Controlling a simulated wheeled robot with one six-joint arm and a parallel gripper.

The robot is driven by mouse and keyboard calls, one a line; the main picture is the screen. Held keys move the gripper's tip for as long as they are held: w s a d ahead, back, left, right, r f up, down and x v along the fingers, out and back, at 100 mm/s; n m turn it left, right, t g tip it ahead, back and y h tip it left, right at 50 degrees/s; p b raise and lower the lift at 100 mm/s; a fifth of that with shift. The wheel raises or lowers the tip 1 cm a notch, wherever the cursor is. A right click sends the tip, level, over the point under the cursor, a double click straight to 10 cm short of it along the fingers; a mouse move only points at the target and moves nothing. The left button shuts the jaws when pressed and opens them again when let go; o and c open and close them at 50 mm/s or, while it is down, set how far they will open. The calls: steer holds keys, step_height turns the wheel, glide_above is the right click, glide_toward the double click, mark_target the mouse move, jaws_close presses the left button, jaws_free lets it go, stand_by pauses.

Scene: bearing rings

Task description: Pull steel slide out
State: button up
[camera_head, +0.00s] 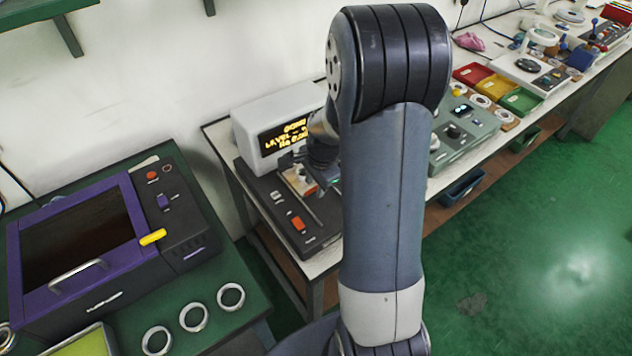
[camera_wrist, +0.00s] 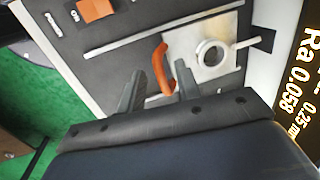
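The steel slide (camera_wrist: 228,28) is a pale metal plate in the dark tester body, with a steel ring (camera_wrist: 212,53) lying on it. An orange curved handle (camera_wrist: 160,68) sits at the slide's edge. My gripper (camera_wrist: 158,68) is open, its two dark fingers on either side of the handle, with a visible gap to it; whether either finger touches it I cannot tell. In the head view my gripper (camera_head: 322,178) is low over the tester, and my arm and wrist hide part of the slide (camera_head: 300,181).
The tester (camera_head: 272,200) has an orange switch (camera_head: 298,223) and a lit display box (camera_head: 278,130) behind it. A purple-framed machine (camera_head: 85,235) stands at left, with loose rings (camera_head: 193,316) in front. A grey-green control box (camera_head: 462,130) stands to the right.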

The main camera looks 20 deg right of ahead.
jaws_close()
stand_by(0.3)
stand_by(0.3)
